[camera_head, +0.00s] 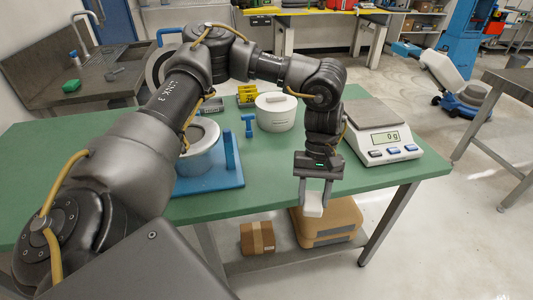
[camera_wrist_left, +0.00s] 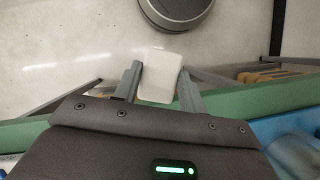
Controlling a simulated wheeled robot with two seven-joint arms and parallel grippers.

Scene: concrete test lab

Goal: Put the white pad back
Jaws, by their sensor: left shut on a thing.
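My left gripper (camera_head: 315,196) is shut on the white pad (camera_head: 314,204), a small pale block between its two fingers. It holds the pad in the air around the front edge of the green table (camera_head: 270,211). The wrist view shows the pad (camera_wrist_left: 159,76) between the fingertips of the left gripper (camera_wrist_left: 159,84), with the floor behind it. The pad's place of rest is not clear to me from these views. My right gripper does not show.
A scale (camera_head: 384,136) reading 0 g stands right of the gripper. A white lidded pot (camera_head: 276,116), a blue stand (camera_head: 212,182) with a round vessel and a yellow rack (camera_head: 246,95) stand on the table. Boxes (camera_head: 327,221) sit on the shelf below.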

